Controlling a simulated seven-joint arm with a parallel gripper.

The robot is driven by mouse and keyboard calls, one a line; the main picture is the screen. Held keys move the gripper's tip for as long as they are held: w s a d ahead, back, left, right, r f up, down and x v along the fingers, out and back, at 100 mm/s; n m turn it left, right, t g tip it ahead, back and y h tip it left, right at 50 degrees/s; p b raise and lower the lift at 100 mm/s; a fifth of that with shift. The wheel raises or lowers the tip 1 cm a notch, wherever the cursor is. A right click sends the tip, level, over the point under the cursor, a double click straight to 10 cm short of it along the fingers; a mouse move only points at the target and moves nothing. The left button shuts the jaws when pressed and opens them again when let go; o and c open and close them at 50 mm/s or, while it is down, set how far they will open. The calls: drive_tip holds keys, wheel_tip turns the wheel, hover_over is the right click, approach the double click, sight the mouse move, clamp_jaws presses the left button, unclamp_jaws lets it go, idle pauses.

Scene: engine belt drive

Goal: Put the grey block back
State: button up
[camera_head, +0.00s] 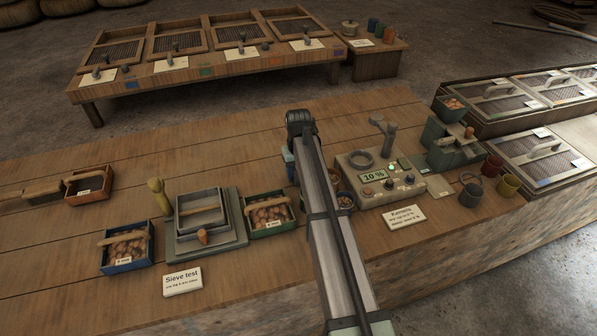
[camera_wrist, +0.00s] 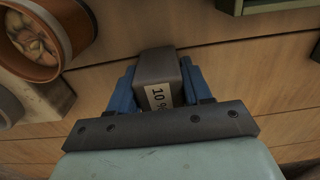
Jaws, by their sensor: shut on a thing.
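The grey block (camera_wrist: 156,66) sits between the two blue fingers of my gripper (camera_wrist: 158,78) in the wrist view. It has a white label reading "10 %". My gripper is shut on it, and wooden planks lie behind and below it; I cannot tell the height above them. A grey meter (camera_head: 351,181) with a "10 %" display stands just right of my arm. A ring and an upright post are on its top.
A round bowl (camera_head: 345,201) of nuts is beside the meter; a brown-rimmed bowl (camera_wrist: 46,38) shows in the wrist view. Sieves (camera_head: 203,215) and a green box (camera_head: 270,216) stand left of my arm. Mugs (camera_head: 471,192) are at right. Planks behind the sieves are clear.

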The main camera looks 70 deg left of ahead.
drive_tip(key=o, duration=1.2)
drive_tip(key=shift+o, duration=0.2)
drive_tip(key=shift+r, duration=0.1)
wheel_tip(320, 180, up, 12)
drive_tip(key=shift+r, duration=0.1)
